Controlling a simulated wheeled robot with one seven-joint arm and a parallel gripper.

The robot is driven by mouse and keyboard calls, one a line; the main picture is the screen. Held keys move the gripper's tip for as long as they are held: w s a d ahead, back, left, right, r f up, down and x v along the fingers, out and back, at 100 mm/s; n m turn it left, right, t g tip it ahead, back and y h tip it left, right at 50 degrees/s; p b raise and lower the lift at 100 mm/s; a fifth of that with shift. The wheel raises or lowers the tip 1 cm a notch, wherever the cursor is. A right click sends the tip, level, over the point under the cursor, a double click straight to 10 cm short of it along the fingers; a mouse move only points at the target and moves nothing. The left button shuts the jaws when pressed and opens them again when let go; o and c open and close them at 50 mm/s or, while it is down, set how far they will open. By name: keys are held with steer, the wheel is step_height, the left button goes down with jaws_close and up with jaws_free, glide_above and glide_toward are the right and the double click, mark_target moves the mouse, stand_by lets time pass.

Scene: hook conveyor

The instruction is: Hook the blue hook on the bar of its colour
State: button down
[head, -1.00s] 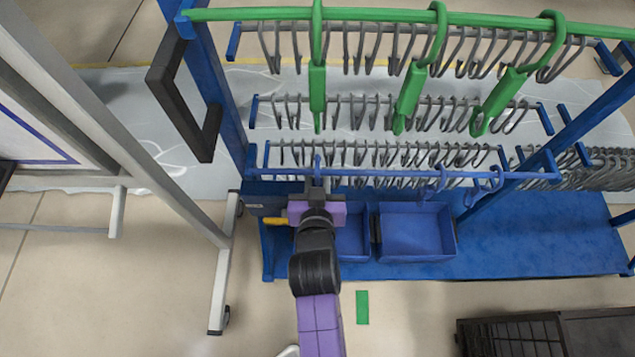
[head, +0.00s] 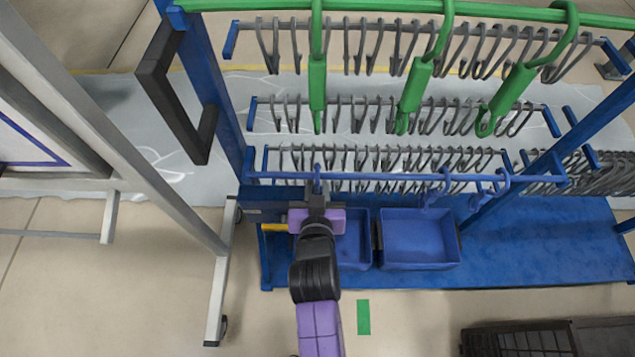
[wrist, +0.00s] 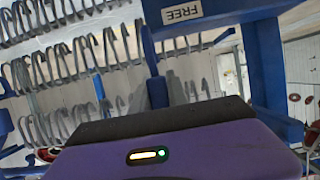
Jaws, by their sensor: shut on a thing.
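The blue bar (head: 400,176) runs across the front of the rack in the head view. My gripper (head: 317,194) is shut on a blue hook (head: 317,178) near the bar's left part. The hook's top is at the bar's height in the picture; whether it is around the bar or only in front of it I cannot tell. Two other blue hooks (head: 440,186) (head: 495,186) are at the bar further right.
A green bar (head: 385,6) with green hooks (head: 412,90) runs higher up. Rows of grey hooks (head: 380,160) hang behind. Blue bins (head: 415,240) stand below on the blue base. A black handle (head: 180,95) and a grey frame post (head: 130,155) are to the left.

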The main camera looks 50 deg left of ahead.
steer(key=shift+f, duration=0.2)
steer(key=c, duration=1.2)
jaws_free()
steer(key=shift+d+r, duration=0.1)
